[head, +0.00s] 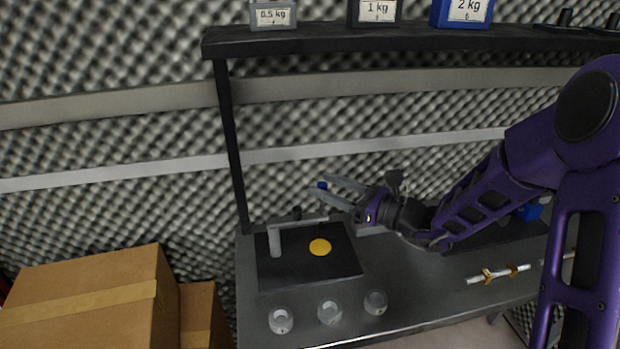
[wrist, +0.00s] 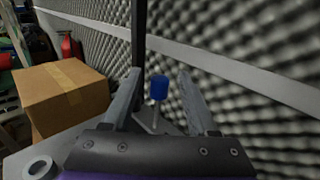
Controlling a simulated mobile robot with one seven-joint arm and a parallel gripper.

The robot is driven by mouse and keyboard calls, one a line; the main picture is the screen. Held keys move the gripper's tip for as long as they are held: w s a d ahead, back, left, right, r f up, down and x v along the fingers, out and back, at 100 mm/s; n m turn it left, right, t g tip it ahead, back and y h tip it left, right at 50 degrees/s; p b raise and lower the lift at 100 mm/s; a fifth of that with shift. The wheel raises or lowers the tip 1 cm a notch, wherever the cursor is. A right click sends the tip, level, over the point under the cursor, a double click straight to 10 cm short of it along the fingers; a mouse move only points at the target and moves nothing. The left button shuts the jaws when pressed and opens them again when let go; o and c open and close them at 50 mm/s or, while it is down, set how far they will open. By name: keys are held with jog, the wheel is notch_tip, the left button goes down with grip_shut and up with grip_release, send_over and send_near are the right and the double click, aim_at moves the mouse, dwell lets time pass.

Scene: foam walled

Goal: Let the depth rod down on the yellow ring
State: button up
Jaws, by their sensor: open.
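The yellow ring (head: 320,247) looks like a flat yellow disc lying on a black base plate (head: 283,272). A grey post (head: 275,240) stands on the plate, and a grey cross arm reaches from its top toward the space above the ring. The depth rod shows as a blue cap (wrist: 159,88) on a thin grey shaft in the wrist view. Its cap (head: 322,185) also shows in the head view, above the stand. I cannot see the rod's lower end. My gripper (wrist: 160,84) is open, its fingers on either side of the cap with gaps; its fingertips (head: 321,184) are high above the plate.
Several small grey round cups, one of them here (head: 329,312), stand along the front of the bench. A dark shelf (head: 400,40) with labelled weights hangs above. Cardboard boxes (head: 85,295) stand at left. A pale rod with brass-coloured fittings (head: 497,274) lies at right.

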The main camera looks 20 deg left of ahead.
jog(key=x, duration=0.4)
jog(key=shift+w+a, duration=0.1)
jog(key=shift+a, duration=0.25)
